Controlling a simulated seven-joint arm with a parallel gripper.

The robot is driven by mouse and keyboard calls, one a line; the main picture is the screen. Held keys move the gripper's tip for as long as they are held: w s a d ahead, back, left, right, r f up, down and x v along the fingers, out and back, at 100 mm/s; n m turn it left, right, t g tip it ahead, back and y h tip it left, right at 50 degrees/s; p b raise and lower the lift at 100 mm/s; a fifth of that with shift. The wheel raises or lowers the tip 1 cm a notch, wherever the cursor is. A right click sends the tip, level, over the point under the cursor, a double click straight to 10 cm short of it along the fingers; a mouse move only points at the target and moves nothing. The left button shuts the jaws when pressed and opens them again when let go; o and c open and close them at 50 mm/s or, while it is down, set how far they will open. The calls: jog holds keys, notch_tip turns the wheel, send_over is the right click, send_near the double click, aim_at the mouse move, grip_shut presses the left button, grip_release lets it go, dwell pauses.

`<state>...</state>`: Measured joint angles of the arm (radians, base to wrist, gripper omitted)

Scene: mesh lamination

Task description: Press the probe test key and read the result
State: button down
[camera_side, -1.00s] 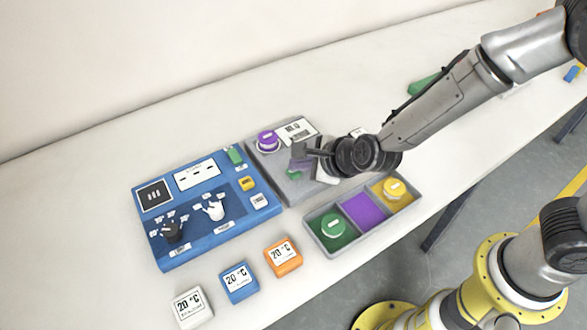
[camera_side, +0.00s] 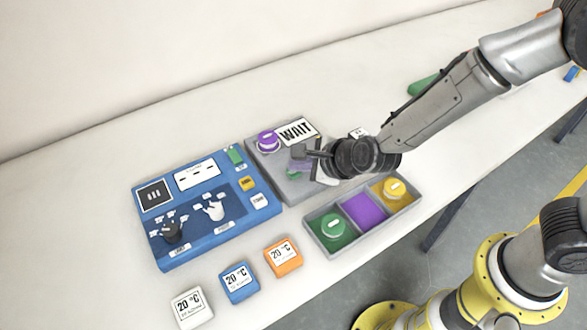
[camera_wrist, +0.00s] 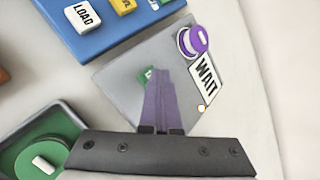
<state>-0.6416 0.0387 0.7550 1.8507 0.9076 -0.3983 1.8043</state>
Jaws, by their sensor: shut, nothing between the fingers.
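A grey station (camera_side: 265,165) has a white display (camera_side: 297,131) that reads WAIT; it also shows in the wrist view (camera_wrist: 206,80). A round purple piece (camera_side: 267,141) with a white mark sits at the station's upper left. A green key (camera_wrist: 144,74) on the station is mostly hidden behind my fingertips. My gripper (camera_wrist: 155,76) is shut and empty, its purplish fingers over this key. In the side view my gripper (camera_side: 299,165) is low over the station. I cannot tell whether the fingertips touch the key.
A blue panel (camera_side: 205,233) with knobs and keys stands left of the station. A grey tray (camera_side: 318,246) in front holds a green and a yellow round piece, with a purple compartment between. White, blue and orange 20 °C blocks (camera_side: 283,257) stand at the front.

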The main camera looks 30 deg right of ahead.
aim_at(299, 173)
jog(key=shift+r, duration=0.75)
jog(key=shift+r, duration=0.1)
jog(key=shift+r, duration=2.4)
jog(key=shift+d, duration=0.1)
